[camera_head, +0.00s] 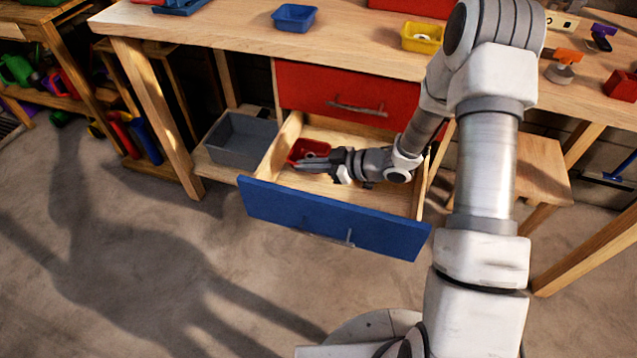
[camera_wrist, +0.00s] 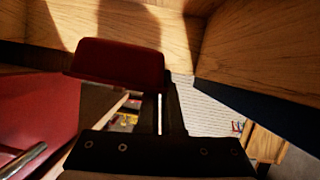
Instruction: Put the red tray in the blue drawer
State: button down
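The blue drawer (camera_head: 335,225) is pulled out below the bench, with a blue front and a pale wooden inside. The small red tray (camera_head: 309,148) is inside the drawer's outline, toward its back left. My gripper (camera_head: 312,163) reaches in from the right, its fingertips at the tray. In the wrist view the red tray (camera_wrist: 118,62) is at the fingertips. The two fingers (camera_wrist: 162,112) are almost together, a thin gap between them. The tray's right edge covers one fingertip, and its wall seems pinched. I cannot tell whether the tray touches the drawer floor.
A closed red drawer (camera_head: 345,97) is directly above the open one. A grey bin (camera_head: 240,143) stands on the shelf to the left. The floor in front is clear.

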jog(key=shift+f+b, duration=0.95)
jog(key=shift+f, duration=2)
jog(key=shift+f+b, duration=0.4)
jog(key=shift+f, duration=0.25)
jog(key=c, duration=1.1)
grip_release()
jog(key=shift+r+p, duration=0.4)
jog(key=shift+r, duration=0.15)
jog(key=p+v, duration=0.1)
jog(key=v, duration=0.2)
jog(key=p+v, duration=0.1)
jog(key=v, duration=0.2)
jog(key=shift+d+r, duration=0.2)
jog(key=shift+r, duration=0.15)
jog(key=shift+s+d, duration=0.2)
jog(key=shift+d, duration=0.2)
